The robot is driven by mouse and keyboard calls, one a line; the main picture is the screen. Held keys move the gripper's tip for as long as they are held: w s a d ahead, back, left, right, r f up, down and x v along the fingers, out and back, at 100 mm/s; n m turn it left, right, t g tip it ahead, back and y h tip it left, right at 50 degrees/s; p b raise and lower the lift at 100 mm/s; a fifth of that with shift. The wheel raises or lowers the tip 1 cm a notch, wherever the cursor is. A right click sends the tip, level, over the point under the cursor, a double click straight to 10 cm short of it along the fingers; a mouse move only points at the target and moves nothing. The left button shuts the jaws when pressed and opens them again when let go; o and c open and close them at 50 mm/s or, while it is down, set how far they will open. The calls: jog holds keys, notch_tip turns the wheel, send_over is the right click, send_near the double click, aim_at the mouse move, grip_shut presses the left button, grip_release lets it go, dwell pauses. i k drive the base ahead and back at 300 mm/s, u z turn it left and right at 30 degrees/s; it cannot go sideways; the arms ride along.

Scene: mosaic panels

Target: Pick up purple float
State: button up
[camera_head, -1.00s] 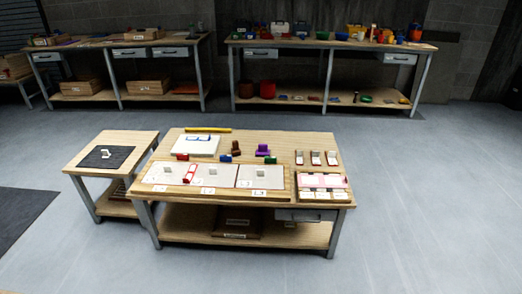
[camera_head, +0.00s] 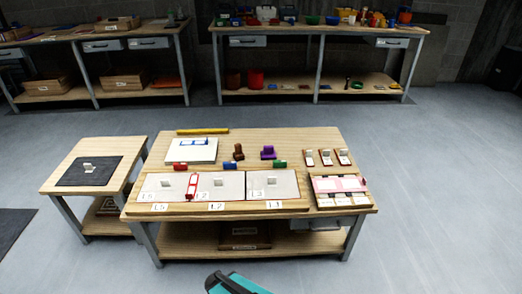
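The purple float (camera_head: 268,152) is a small purple block with a raised upper part. It stands near the back of the main wooden table (camera_head: 300,139), right of centre. A similar brown piece (camera_head: 238,152) stands to its left, apart from it. A green piece (camera_head: 280,165) lies just in front of the purple float. A teal and black part of my own body shows at the bottom edge, well in front of the table. My gripper's fingers are not visible, and nothing of mine is near the float.
Three pale panels (camera_head: 215,186) lie along the table's front, with a red frame (camera_head: 193,187) between two. A white board (camera_head: 192,151) and yellow bar (camera_head: 203,131) are at back left. A pink-and-white rack (camera_head: 340,185) is at right. A side table (camera_head: 68,150) stands left. Floor in front is clear.

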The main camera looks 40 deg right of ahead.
aim_at(269, 152)
jog(key=u, duration=0.15)
jog(key=i, duration=0.85)
jog(key=u, duration=0.35)
